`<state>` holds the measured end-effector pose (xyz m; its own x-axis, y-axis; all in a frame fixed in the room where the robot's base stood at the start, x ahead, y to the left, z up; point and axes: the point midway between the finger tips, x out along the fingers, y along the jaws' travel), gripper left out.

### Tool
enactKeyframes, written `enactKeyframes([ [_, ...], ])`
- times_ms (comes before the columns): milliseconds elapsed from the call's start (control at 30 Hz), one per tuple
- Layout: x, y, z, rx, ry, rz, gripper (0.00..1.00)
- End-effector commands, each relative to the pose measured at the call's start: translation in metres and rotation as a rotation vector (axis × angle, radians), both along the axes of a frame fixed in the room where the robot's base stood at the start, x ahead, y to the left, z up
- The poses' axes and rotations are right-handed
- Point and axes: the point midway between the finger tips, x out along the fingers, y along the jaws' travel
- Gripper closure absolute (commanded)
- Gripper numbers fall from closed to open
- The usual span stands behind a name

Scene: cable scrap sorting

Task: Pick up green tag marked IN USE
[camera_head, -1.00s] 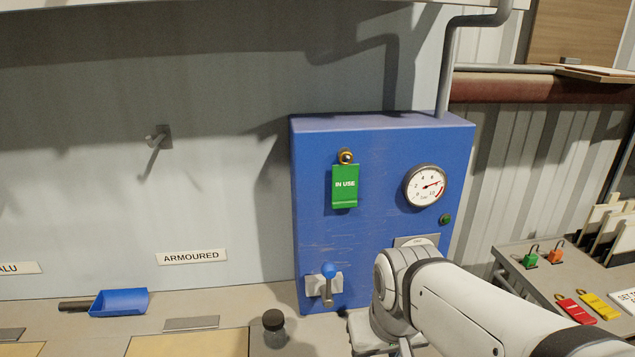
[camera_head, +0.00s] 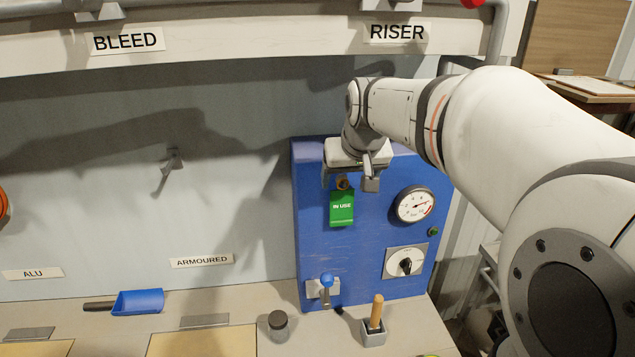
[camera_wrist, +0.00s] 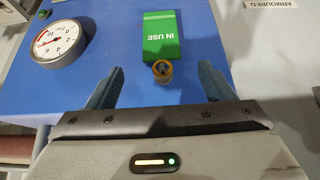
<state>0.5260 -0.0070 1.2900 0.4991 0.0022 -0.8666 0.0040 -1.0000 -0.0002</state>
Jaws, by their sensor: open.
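The green tag marked IN USE (camera_head: 342,208) hangs on the front of the blue box (camera_head: 312,250). In the wrist view the tag (camera_wrist: 163,36) appears inverted, with the brass peg (camera_wrist: 162,71) at its hole end. My gripper (camera_head: 352,183) is at the top of the blue box, just above the tag in the head view. In the wrist view my gripper (camera_wrist: 158,85) is open, one finger on each side of the peg, with nothing held. The peg's top is partly hidden by my gripper in the head view.
A pressure gauge (camera_head: 415,205) and a black rotary switch (camera_head: 406,264) are to the right of the tag. A blue-knobbed lever (camera_head: 326,284) is below it. A wooden-handled tool (camera_head: 376,312) and a dark-lidded jar (camera_head: 277,322) stand on the bench.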

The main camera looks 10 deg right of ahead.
Motion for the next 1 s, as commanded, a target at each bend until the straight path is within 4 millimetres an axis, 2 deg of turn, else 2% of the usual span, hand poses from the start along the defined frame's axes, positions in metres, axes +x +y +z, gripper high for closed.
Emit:
enactKeyframes([
  [433, 0.028, 0.002, -0.053, 0.000, 0.005, -0.001, 0.25],
  [733, 0.031, 0.001, -0.060, 0.000, 0.002, -0.001, 0.25],
  [1000, 0.031, 0.001, -0.060, 0.000, 0.001, -0.002, 0.45],
])
